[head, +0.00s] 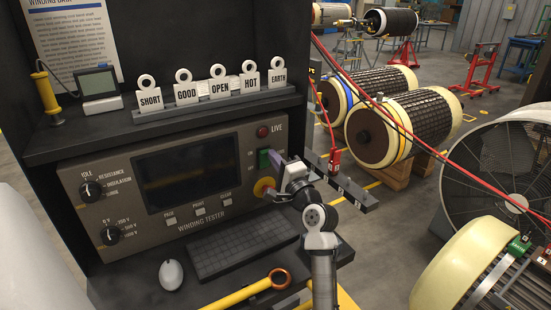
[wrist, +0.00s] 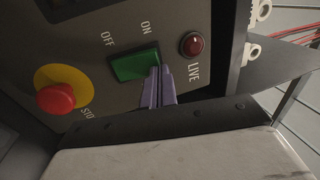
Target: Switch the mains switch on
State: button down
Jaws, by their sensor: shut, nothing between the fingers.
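The mains switch is a green rocker (wrist: 132,65) on the winding tester's grey panel, with ON and OFF marked beside it. It also shows, partly hidden by my gripper, in the head view (head: 263,160). My gripper (wrist: 160,71) is shut and empty, its purple-grey fingertips at the ON end of the rocker. They overlap its edge in the wrist view; I cannot tell whether they touch it. In the head view my gripper (head: 273,156) reaches the panel from the right. The red LIVE lamp (wrist: 193,44) looks dark.
A red stop button on a yellow disc (wrist: 56,98) sits beside the switch. The tester screen (head: 184,172) is dark. A keyboard (head: 243,243) and mouse (head: 171,275) lie below. Label stands (head: 221,88) line the shelf above. A dark rail with a red clip (head: 335,160) juts out at right.

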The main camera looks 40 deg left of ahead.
jog(key=shift+w+a+r+p, duration=0.15)
jog(key=shift+r+p, duration=0.15)
jog(key=shift+r, duration=0.2)
dwell(0.6)
jog(key=shift+a+r, duration=0.25)
jog(key=shift+r, duration=0.1)
jog(key=shift+f, duration=0.1)
jog(key=shift+d, duration=0.1)
